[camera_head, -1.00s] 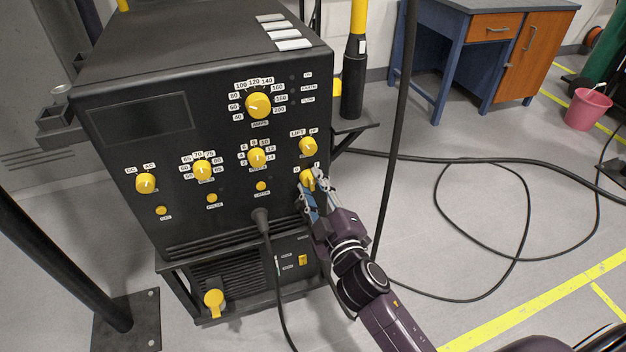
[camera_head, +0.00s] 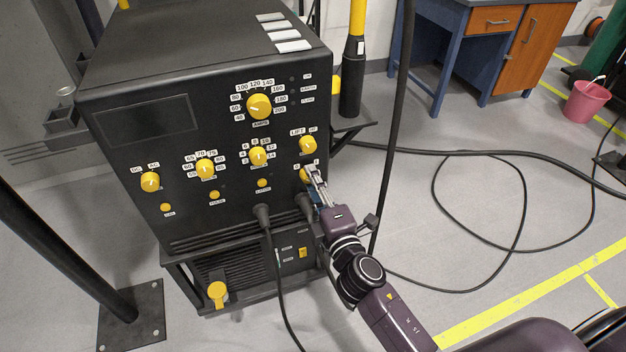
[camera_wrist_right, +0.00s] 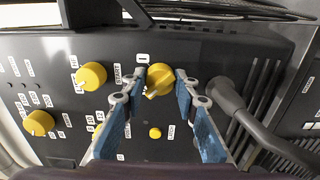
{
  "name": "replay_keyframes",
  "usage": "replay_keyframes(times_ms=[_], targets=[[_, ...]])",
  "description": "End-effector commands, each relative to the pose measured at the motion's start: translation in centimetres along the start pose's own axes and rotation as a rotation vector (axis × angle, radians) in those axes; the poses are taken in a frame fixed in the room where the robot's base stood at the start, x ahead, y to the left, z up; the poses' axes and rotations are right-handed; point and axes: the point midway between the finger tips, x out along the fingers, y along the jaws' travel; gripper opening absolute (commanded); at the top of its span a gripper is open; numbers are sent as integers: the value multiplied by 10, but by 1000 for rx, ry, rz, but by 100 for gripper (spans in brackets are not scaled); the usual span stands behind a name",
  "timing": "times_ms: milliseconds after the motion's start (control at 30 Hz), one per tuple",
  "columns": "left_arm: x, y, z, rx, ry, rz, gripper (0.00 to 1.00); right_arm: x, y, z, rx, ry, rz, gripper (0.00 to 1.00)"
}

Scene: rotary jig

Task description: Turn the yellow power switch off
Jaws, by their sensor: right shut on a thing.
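The yellow power switch (camera_head: 305,175) is a round knob low on the right of the black machine's front panel, with small white labels above it. My right gripper (camera_head: 312,181) reaches it from below right and partly hides it. In the right wrist view the switch (camera_wrist_right: 158,79) sits between the two blue-padded fingertips of my right gripper (camera_wrist_right: 159,86), which is shut on it. A light pointer mark shows on the knob there. My left gripper is not in view.
Another yellow knob (camera_head: 308,144) is just above the switch, and a large dial (camera_head: 259,106) is higher up. A black cable (camera_head: 266,225) plugs in left of my gripper. A hanging cable (camera_head: 393,130) passes behind my arm at the right.

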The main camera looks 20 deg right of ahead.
Motion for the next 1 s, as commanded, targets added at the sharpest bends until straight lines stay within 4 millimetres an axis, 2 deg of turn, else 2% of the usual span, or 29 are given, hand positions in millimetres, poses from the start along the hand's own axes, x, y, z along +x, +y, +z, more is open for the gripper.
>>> replay_keyframes(times_ms=[500,533,667,1000], targets=[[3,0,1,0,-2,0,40,0,-1,-2,-23,4,-1,4],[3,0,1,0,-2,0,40,0,-1,-2,-23,4,-1,29],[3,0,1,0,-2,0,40,0,-1,-1,-22,3,-1,43],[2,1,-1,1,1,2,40,-2,-1,0,-21,1,-1,45]])
